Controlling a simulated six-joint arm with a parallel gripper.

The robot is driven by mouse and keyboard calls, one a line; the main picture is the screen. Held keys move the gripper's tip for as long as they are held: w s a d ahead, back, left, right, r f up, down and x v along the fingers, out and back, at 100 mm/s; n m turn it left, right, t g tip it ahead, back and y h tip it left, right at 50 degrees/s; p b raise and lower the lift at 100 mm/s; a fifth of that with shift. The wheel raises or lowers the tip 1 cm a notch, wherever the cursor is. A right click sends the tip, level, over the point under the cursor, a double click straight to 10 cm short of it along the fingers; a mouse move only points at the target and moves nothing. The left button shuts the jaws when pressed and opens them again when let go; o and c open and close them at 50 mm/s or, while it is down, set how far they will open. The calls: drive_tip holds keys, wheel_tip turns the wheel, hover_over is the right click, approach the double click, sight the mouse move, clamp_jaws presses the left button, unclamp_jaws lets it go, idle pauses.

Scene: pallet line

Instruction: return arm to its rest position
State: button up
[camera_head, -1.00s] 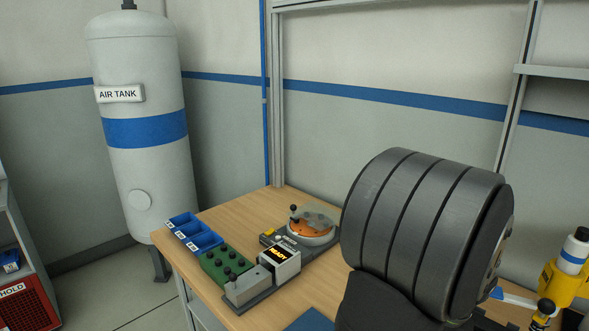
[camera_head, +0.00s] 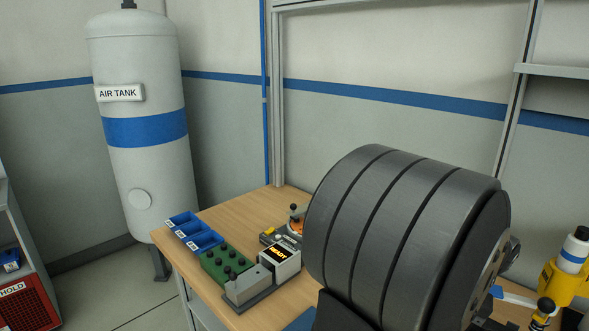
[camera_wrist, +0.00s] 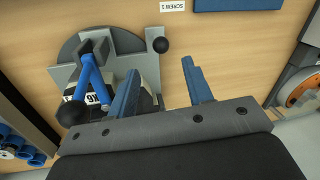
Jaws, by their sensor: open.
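My gripper (camera_wrist: 158,84) shows in the wrist view with its two blue fingers spread apart and nothing held between them. Bare wooden bench (camera_wrist: 225,70) lies under the gap. The left finger overlaps a grey fixture (camera_wrist: 68,52) with blue bars and black ball knobs; I cannot tell whether they touch. In the head view my large dark arm link (camera_head: 400,235) fills the lower right. My fingers do not show there.
The wooden bench (camera_head: 238,212) holds blue bins (camera_head: 195,235), a green block with black knobs (camera_head: 226,262), a display unit (camera_head: 280,262) and an orange-disc device (camera_head: 297,218), partly hidden by my arm. A yellow bottle (camera_head: 568,270) stands right. An air tank (camera_head: 146,170) stands left.

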wheel_tip(320, 180, up, 9)
drive_tip(key=d, duration=0.1)
drive_tip(key=f, duration=0.5)
drive_tip(key=a+f, duration=0.1)
drive_tip(key=f, duration=0.5)
drive_tip(key=a+f, duration=0.1)
drive_tip(key=f, duration=0.5)
drive_tip(key=shift+w+a+f, duration=0.15)
drive_tip(key=shift+w+a, duration=0.1)
drive_tip(key=shift+w, duration=0.15)
drive_tip(key=w+m, duration=0.2)
drive_tip(key=shift+w+d, duration=0.3)
drive_tip(key=shift+w, duration=0.05)
drive_tip(key=shift+w+d+r+m+t+h, duration=0.15)
drive_tip(key=shift+w+d+m, duration=0.1)
drive_tip(key=shift+w+m, duration=0.35)
drive_tip(key=shift+w+d+r+m+t+h, duration=0.1)
drive_tip(key=shift+w+d+m+t+h, duration=0.1)
drive_tip(key=shift+w+m, duration=0.35)
drive_tip(key=shift+w+d+m, duration=0.35)
drive_tip(key=shift+w+m, duration=0.2)
drive_tip(key=shift+w+d+m, duration=0.3)
drive_tip(key=shift+w+m, duration=0.2)
drive_tip(key=shift+w, duration=0.05)
drive_tip(key=shift+w+d+m+h, duration=0.35)
drive_tip(key=shift+w+d+m, duration=1.1)
drive_tip(key=shift+m, duration=0.25)
